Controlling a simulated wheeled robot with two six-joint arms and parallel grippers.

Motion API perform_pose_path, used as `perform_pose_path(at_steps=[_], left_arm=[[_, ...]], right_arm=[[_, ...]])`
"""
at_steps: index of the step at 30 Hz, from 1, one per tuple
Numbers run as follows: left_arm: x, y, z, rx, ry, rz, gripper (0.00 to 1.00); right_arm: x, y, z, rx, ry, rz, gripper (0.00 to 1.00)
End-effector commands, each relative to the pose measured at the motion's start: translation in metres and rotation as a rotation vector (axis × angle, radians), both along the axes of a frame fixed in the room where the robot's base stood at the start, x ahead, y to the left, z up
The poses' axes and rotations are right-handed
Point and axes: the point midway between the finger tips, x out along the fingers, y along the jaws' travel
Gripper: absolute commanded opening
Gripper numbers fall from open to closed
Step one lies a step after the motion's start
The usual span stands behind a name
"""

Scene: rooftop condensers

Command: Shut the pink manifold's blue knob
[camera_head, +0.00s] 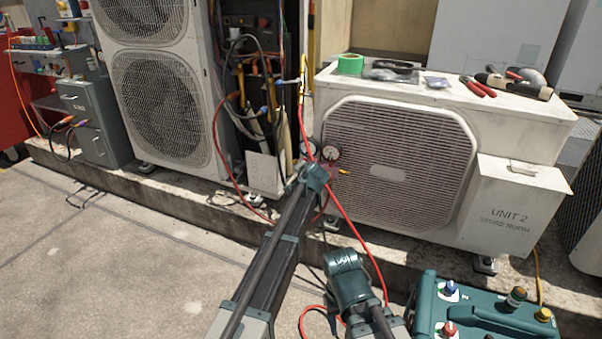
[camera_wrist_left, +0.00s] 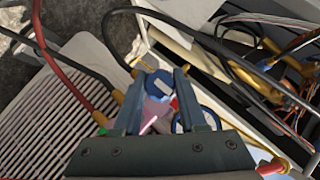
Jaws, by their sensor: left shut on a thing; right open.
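The manifold's two round gauges (camera_head: 320,151) hang in front of the large condenser in the head view, by the end of my left arm. My left gripper (camera_head: 318,172) is there, small and partly hidden by its own arm. In the left wrist view its two fingers (camera_wrist_left: 159,80) close on a blue round part with a white patch, which looks like the blue knob (camera_wrist_left: 157,87). The pink manifold (camera_wrist_left: 154,116) shows between the fingers, close behind the gripper's palm. The knob's turn angle cannot be told. My right gripper (camera_head: 346,262) is open and empty, low in the middle.
Red hoses (camera_head: 350,215) loop past the gauges and down between my arms. A teal machine (camera_head: 480,312) with coloured knobs stands at lower right.

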Motion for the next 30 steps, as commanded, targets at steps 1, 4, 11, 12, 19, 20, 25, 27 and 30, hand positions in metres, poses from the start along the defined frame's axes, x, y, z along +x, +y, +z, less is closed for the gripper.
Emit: perform_pose_path(at_steps=[1,4,11,12,19,20,25,27,30], left_arm=[[-0.001,0.001,-0.001,-0.001,0.004,0.002,0.00],[-0.001,0.001,-0.001,-0.001,0.004,0.002,0.57],[-0.001,0.000,0.000,0.000,0.002,0.001,0.71],[-0.001,0.000,0.000,0.000,0.001,0.000,0.71],[-0.011,-0.003,0.008,-0.001,0.001,-0.001,0.71],[-0.015,-0.004,0.011,-0.001,0.001,-0.001,0.71],[-0.046,-0.013,0.031,0.000,0.002,-0.002,0.71],[-0.059,-0.017,0.039,0.000,0.001,-0.002,0.71],[-0.076,-0.022,0.049,-0.001,0.001,-0.001,0.71]], right_arm=[[0.000,0.000,0.000,0.000,0.000,0.000,0.50],[0.000,0.000,0.000,0.000,0.000,0.000,0.50],[0.000,0.000,0.000,0.000,0.000,0.000,0.50],[0.000,0.000,0.000,0.000,0.000,0.000,0.50],[0.000,0.000,0.008,0.000,0.000,0.000,0.50],[0.000,0.000,0.011,0.000,0.001,0.000,0.50],[0.000,0.000,0.031,-0.001,0.002,0.000,0.50],[0.000,0.000,0.039,-0.001,0.002,0.001,0.50],[0.000,0.000,0.050,-0.001,0.002,0.003,0.50]])
